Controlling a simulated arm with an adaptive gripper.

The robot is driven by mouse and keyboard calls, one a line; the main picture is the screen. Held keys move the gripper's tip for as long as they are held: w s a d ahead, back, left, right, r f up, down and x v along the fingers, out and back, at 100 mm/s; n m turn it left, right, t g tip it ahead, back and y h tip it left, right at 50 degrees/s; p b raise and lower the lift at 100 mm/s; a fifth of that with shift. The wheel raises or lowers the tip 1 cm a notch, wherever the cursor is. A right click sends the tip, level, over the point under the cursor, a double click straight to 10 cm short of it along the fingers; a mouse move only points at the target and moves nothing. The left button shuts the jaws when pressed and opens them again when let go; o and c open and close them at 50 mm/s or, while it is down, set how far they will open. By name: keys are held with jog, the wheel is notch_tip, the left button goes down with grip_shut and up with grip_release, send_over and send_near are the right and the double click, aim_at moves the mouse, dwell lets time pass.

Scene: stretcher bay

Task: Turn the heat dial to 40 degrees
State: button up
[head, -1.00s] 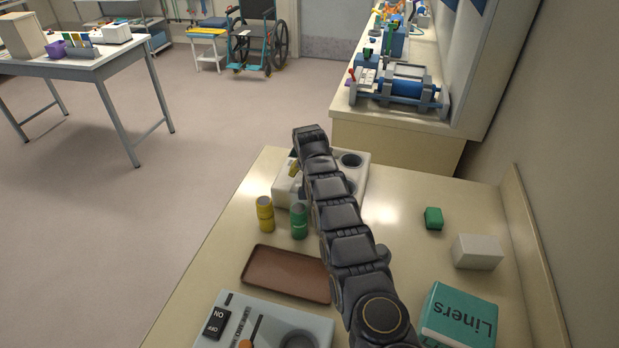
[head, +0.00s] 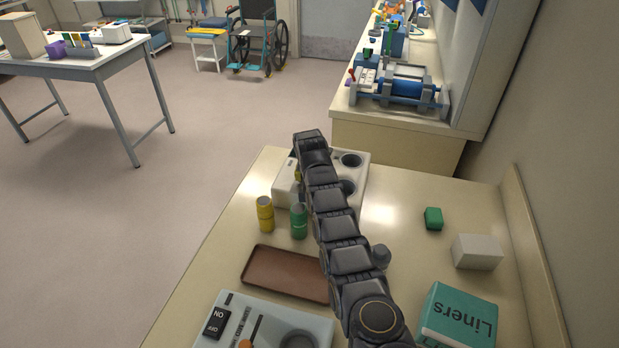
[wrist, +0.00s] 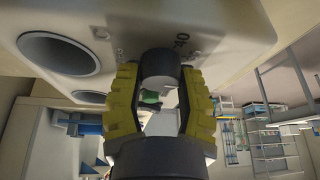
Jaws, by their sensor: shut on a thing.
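The heat dial (wrist: 160,68) is a dark grey round knob on the front face of a white unit (wrist: 228,28). My gripper (wrist: 160,90) has yellow ridged fingers, one on each side of the dial, and is shut on it. A printed "40" (wrist: 181,40) shows on the face just beyond the dial; other marks to the left are too small to read. I cannot tell the dial's pointer position. In the head view the white unit (head: 357,174) stands at the bench's far end. My arm hides the dial and most of the gripper there.
Yellow (head: 265,214) and green (head: 299,221) cylinders stand before the unit. A brown tray (head: 285,274), a switch panel (head: 262,318), a teal Liners box (head: 458,318), a white block (head: 477,252) and a green block (head: 433,218) lie nearer.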

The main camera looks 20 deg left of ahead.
jog(key=shift+w+d+f+n+y, duration=0.15)
jog(key=shift+n+y, duration=0.15)
jog(key=shift+n, duration=0.5)
jog(key=shift+n+g+y, duration=0.4)
jog(key=shift+n+y, duration=0.2)
jog(key=shift+n, duration=0.9)
jog(key=o, duration=1.1)
jog(key=shift+o, duration=0.2)
